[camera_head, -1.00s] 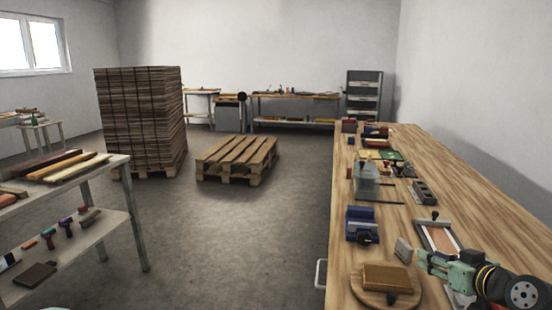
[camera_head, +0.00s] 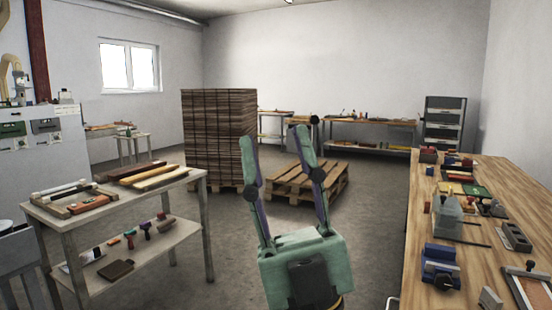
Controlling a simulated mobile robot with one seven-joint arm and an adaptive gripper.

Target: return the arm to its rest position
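My gripper (camera_head: 273,137) is raised in front of the camera, to the left of the wooden bench (camera_head: 412,220). Its two long green and purple fingers point up and stand well apart. Nothing is between them. The green palm (camera_head: 305,262) faces the camera at the bottom middle. The rest of my arm is below the picture and hidden.
A blue vise (camera_head: 439,264) and a grey block (camera_head: 490,297) sit on the bench. A two-level table (camera_head: 130,196) with wooden pieces and tools stands left. Behind the gripper are a pallet (camera_head: 290,180) and a tall stack (camera_head: 215,130). Open floor lies between.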

